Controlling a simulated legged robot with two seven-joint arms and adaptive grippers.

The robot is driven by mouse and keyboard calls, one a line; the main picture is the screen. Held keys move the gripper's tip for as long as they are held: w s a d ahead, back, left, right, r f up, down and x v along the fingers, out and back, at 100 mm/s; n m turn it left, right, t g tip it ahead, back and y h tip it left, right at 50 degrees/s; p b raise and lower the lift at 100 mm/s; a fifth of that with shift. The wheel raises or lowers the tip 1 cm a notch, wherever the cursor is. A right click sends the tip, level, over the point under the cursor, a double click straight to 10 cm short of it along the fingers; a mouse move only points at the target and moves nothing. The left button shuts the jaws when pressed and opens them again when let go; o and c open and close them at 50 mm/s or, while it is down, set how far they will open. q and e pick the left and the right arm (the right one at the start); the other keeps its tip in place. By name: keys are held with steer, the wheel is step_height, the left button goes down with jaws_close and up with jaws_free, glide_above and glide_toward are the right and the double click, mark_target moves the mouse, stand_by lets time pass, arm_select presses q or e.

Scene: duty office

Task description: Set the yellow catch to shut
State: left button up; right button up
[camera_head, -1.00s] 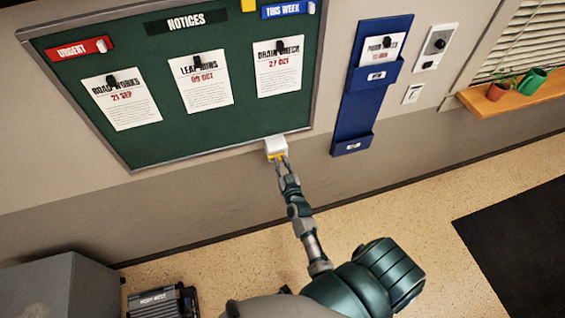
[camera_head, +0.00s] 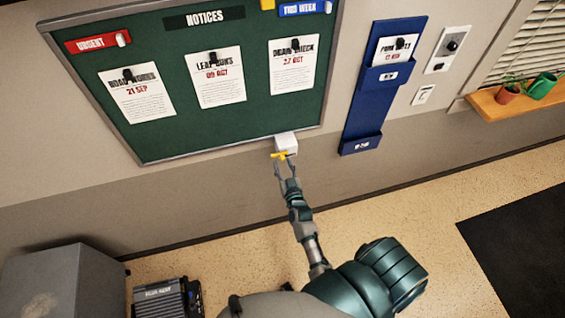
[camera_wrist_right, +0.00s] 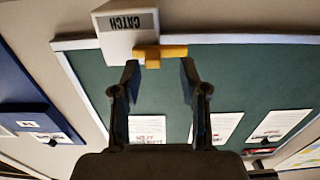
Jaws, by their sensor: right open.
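The yellow catch (camera_head: 284,155) is a small bar on the white box (camera_head: 286,142) at the lower edge of the notice board. In the right wrist view the catch (camera_wrist_right: 160,52) lies crosswise, its long arm reaching out to the right, and the box (camera_wrist_right: 126,32) is labelled CATCH. My right gripper (camera_head: 283,168) is open just below the catch. In the wrist view its two fingertips (camera_wrist_right: 159,76) stand apart on either side of the catch's stub, with nothing between them, and look clear of it. My left gripper is not in view.
The green notice board (camera_head: 190,130) with several pinned sheets fills the wall above. A blue wall holder (camera_head: 365,118) hangs to the right of the box. A grey cabinet (camera_head: 60,285) stands at lower left. The wall below the board is bare.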

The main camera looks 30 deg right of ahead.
steer(key=v, duration=1)
steer(key=shift+d, duration=0.35)
steer(key=shift+s+a, duration=0.15)
steer(key=shift+a, duration=0.05)
steer(key=shift+f, duration=0.1)
steer(key=s+a+f+n+g+y+b, duration=0.1)
steer(key=s+a+f+g+y, duration=0.2)
steer(key=f, duration=0.9)
steer(key=s+a+f+n+g+y+b, duration=0.1)
steer(key=s+a+f+g, duration=0.3)
steer(key=f, duration=0.8)
steer(key=s+a+f+n+g+y+b, duration=0.15)
steer(key=s+a+f, duration=0.3)
steer(key=f, duration=0.75)
steer(key=s+d+f+g, duration=0.1)
steer(key=s+f+g, duration=0.1)
steer(key=s+f, duration=0.3)
steer(key=s+d+f+n+g+b, duration=0.1)
steer(key=s+f, duration=0.4)
steer(key=s, duration=0.7)
steer(key=s+d+f+n+g+b, duration=0.1)
steer(key=s+d+f+g, duration=0.2)
steer(key=s, duration=0.6)
step_height(320, 180, down, 3)
steer(key=shift+d+f+g, duration=0.1)
steer(key=shift+d+g, duration=0.15)
steer(key=shift+g, duration=0.7)
